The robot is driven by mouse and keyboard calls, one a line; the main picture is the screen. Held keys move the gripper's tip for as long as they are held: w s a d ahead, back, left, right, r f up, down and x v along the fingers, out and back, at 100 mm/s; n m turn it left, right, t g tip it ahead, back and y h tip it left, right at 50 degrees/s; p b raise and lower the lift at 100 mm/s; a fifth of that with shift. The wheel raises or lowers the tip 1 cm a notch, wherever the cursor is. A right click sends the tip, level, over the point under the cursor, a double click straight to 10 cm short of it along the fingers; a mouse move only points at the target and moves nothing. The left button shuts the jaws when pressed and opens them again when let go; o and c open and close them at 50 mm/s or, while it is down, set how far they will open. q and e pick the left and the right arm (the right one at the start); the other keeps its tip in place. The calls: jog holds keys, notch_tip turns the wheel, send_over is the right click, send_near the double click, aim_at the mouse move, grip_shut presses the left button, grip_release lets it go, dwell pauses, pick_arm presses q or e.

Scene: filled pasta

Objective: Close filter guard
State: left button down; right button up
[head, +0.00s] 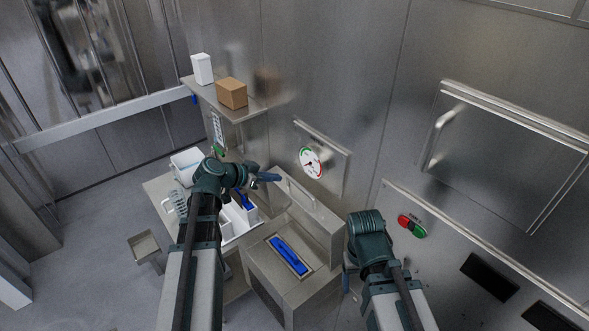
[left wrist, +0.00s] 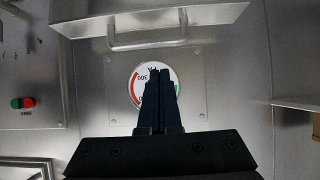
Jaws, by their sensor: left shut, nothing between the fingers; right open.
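The filter guard (head: 313,217) looks like a steel lid standing upright behind a steel housing (head: 258,268), with a bar handle (head: 300,194) near its upper edge. In the housing's top a blue part (head: 288,255) lies exposed in a recess. My left gripper (head: 270,177) is shut and empty, close to the guard's upper left corner; I cannot tell if it touches. In the left wrist view its fingers (left wrist: 165,72) overlap the gauge, and a bar handle (left wrist: 148,41) shows beyond them. My right gripper (head: 348,280) is low, right of the housing, mostly hidden by its own arm.
A round gauge (head: 312,162) sits on a wall plate behind the guard. A shelf (head: 245,112) at upper left carries a brown box (head: 232,93) and a white box (head: 202,69). White bins (head: 187,165) stand left. A red-green switch (head: 411,226) is on the right panel.

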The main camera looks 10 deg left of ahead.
aim_at(294, 183)
pick_arm(q)
jog(key=b+x, duration=0.5)
jog(key=x, duration=0.4)
jog(key=shift+a, duration=0.15)
jog(key=shift+w+d+f, duration=0.25)
jog(key=shift+w+d, duration=0.1)
jog(key=shift+w, duration=0.1)
